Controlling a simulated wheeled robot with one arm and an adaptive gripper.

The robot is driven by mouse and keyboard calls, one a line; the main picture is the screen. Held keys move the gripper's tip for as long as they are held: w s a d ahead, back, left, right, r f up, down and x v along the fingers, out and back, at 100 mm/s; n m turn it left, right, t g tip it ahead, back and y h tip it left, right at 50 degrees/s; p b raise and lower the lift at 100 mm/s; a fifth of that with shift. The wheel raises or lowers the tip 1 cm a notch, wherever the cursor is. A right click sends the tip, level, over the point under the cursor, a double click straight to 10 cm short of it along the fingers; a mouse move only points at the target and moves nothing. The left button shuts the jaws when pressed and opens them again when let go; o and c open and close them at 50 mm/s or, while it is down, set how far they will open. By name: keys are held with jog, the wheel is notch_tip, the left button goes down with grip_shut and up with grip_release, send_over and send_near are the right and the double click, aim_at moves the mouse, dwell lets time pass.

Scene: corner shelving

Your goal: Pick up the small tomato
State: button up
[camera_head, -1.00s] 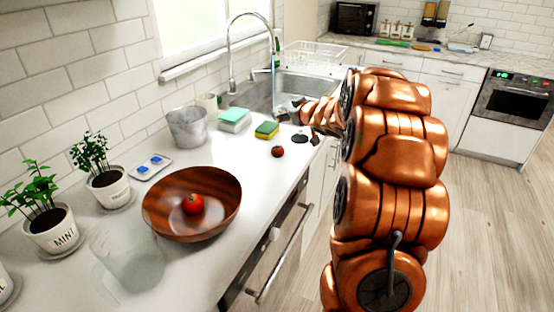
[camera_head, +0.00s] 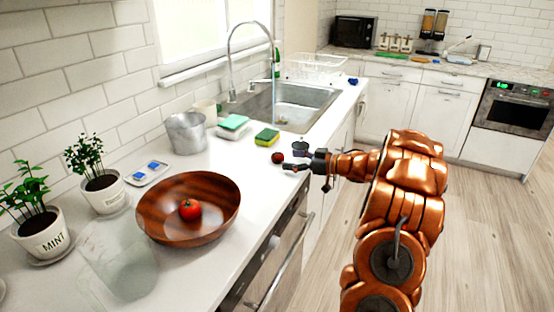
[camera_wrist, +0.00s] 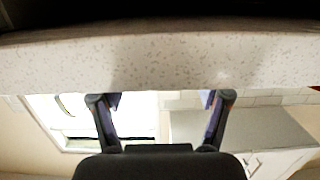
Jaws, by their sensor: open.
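The small tomato (camera_head: 277,157) is dark red and sits on the white countertop, near its front edge. My gripper (camera_head: 294,166) is just to its right in the head view, low by the counter edge; whether it touches the tomato is unclear. In the wrist view my gripper (camera_wrist: 160,98) shows two dark fingers spread wide with nothing between them. The tomato is not clearly visible there; the speckled counter slab (camera_wrist: 150,65) fills the upper part. A larger red tomato (camera_head: 190,210) lies in the wooden bowl (camera_head: 222,190).
The sink (camera_head: 290,104) lies farther back. Counter between bowl and tomato is clear.

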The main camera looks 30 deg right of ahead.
aim_at(283, 157)
jog(key=x, duration=0.2)
jog(key=p+x, duration=0.1)
jog(key=x, duration=0.1)
jog(key=shift+a+r, duration=0.1)
jog(key=shift+r, duration=0.15)
jog(key=shift+w+a+f, duration=0.2)
jog(key=shift+w+a, duration=0.1)
jog(key=shift+w, duration=0.3)
jog(key=shift+c, duration=0.2)
jog(key=c, duration=1.1)
jog(key=shift+r, duration=0.1)
